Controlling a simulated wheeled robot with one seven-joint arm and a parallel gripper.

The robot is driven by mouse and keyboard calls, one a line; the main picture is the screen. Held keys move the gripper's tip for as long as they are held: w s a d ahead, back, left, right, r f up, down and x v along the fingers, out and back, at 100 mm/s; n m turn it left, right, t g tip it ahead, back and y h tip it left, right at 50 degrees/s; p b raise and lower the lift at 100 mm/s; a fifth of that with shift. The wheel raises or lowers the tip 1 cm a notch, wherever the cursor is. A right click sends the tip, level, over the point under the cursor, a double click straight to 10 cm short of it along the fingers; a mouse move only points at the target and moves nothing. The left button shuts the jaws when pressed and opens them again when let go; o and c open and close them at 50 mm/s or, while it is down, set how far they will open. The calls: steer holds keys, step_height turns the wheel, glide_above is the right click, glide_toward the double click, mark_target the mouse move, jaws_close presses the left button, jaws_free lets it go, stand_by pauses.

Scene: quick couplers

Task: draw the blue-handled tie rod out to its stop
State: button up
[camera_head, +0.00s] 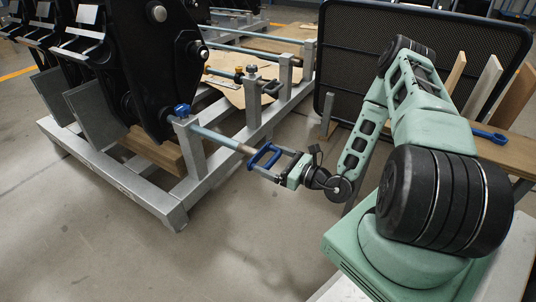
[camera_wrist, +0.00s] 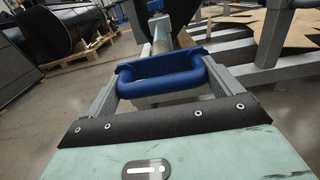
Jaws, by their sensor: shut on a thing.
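The tie rod (camera_head: 222,141) is a grey-blue bar with a brownish band near its outer end. It runs from the nearest post of the grey frame out to a blue loop handle (camera_head: 264,157). A blue knob (camera_head: 182,111) sits at the top of that post. My gripper (camera_head: 270,161) is shut on the blue handle, one finger at each side. In the wrist view the handle (camera_wrist: 160,78) lies between the fingertips, with the rod (camera_wrist: 161,38) beyond it. The rod's inner end is hidden by the post and the black plates.
A second rod with an orange collar (camera_head: 239,73) and a dark handle (camera_head: 272,88) lies farther back on the grey frame (camera_head: 160,205). A black mesh panel (camera_head: 420,60) stands behind my arm. A blue tool (camera_head: 488,136) lies at right. The floor in front is clear.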

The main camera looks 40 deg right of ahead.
steer(key=shift+s, duration=0.2)
steer(key=o, duration=1.1)
steer(key=shift+d, duration=0.1)
steer(key=shift+s, duration=0.1)
steer(key=p+v, duration=0.4)
steer(key=v, duration=1.3)
steer(key=shift+s+p, duration=0.15)
steer(key=shift+p, duration=0.25)
